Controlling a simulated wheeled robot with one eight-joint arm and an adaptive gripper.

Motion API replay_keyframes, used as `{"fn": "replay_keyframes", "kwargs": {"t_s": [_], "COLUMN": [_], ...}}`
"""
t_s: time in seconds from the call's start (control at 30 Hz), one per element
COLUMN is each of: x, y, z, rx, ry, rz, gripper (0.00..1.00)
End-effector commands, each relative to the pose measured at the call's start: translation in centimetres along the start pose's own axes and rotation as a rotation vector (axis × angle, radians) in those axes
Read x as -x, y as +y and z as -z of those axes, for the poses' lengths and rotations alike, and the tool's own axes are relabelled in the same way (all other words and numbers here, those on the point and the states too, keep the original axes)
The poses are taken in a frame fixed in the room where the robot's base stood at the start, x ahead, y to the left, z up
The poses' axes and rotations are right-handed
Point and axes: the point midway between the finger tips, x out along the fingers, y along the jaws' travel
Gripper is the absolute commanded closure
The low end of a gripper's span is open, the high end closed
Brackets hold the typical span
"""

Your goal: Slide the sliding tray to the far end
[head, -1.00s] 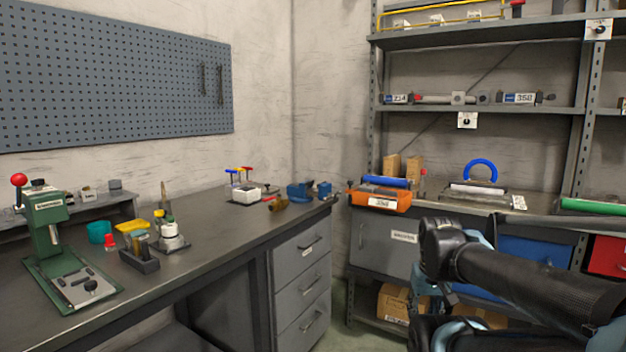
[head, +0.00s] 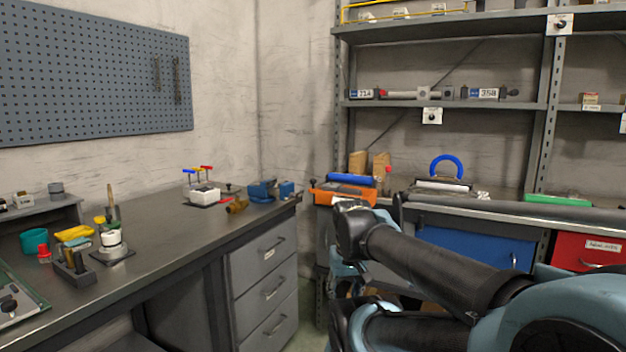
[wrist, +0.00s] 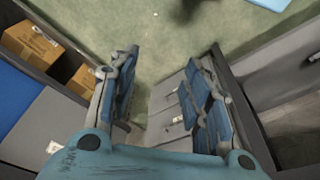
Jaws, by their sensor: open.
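My gripper (wrist: 165,60) is open and empty in the wrist view, its two blue-padded fingers apart above the green floor and grey drawer fronts. It touches nothing there. In the head view my arm reaches across the lower right, and the gripper is mostly hidden behind it. I cannot tell for sure which thing is the sliding tray. A metal piece with a blue arched handle (head: 446,163) stands on the shelf counter at right. A rail with a carriage (head: 423,93) and number labels lies on the shelf above.
An orange case (head: 343,193) with a blue roll sits at the counter's left end. A blue drawer (head: 470,245) and red drawer (head: 592,253) are below. The workbench (head: 150,235) at left holds small tools. Cardboard boxes (wrist: 32,42) show in the wrist view.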

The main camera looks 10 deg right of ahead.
Motion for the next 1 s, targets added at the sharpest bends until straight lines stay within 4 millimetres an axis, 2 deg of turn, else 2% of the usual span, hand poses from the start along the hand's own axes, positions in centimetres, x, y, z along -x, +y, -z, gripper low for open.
{"fn": "replay_keyframes", "kwargs": {"t_s": [0.17, 0.3, 0.5, 0.8, 1.0], "x": [4.4, 8.6, 13.8, 20.1, 23.2], "y": [-0.2, -0.1, 0.0, 0.2, 0.3], "z": [4.5, 9.1, 16.0, 26.5, 33.4], "rx": [-0.039, -0.085, -0.152, -0.250, -0.315], "ry": [-0.012, -0.026, -0.045, -0.074, -0.095], "rz": [0.000, -0.001, -0.003, -0.008, -0.013], "gripper": [0.56, 0.56, 0.56, 0.56, 0.56]}}
